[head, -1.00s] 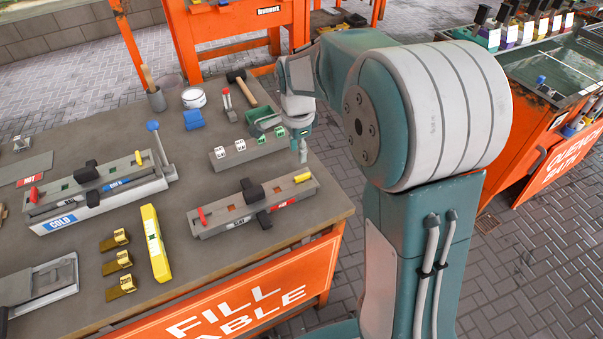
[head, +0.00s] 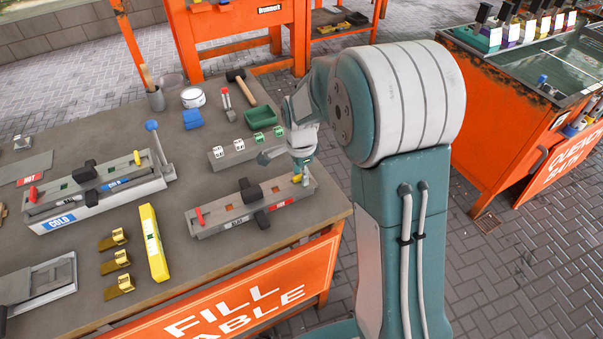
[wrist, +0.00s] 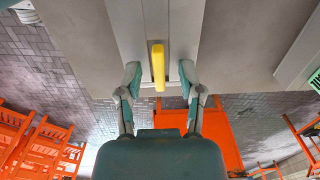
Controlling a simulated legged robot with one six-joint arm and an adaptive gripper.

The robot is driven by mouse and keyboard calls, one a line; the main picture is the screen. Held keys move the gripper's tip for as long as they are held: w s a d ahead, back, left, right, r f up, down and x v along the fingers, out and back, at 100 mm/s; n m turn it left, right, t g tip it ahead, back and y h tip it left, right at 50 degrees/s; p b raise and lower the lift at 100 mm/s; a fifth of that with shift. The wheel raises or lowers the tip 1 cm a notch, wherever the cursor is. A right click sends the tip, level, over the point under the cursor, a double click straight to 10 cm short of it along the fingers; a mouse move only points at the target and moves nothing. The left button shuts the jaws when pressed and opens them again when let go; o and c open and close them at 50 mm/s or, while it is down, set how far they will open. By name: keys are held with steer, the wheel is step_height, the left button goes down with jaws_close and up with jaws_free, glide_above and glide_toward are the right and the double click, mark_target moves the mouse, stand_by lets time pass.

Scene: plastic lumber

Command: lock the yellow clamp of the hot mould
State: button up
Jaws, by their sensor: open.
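The mould with the red label (head: 238,212) lies near the right edge of the fill table, with a red clamp (head: 199,215) at its left end. Its yellow clamp (head: 297,179) is at the right end, mostly hidden by my gripper (head: 302,170) in the head view. In the wrist view the yellow clamp (wrist: 158,66) stands as an upright bar between the two fingers of my gripper (wrist: 160,76). The fingers are spread, with a gap on each side of the clamp, and hold nothing.
A second mould sits in a cradle marked COLD (head: 62,222) at left, beside a blue-knobbed lever (head: 153,127). A block with white and green tags (head: 228,158) and a green tray (head: 262,118) lie behind my gripper. A yellow bar (head: 153,242) lies in front.

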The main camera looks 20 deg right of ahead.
steer(key=shift+d, duration=0.1)
jaws_close()
steer(key=shift+m, duration=0.3)
steer(key=m, duration=0.3)
steer(key=shift+m, duration=0.7)
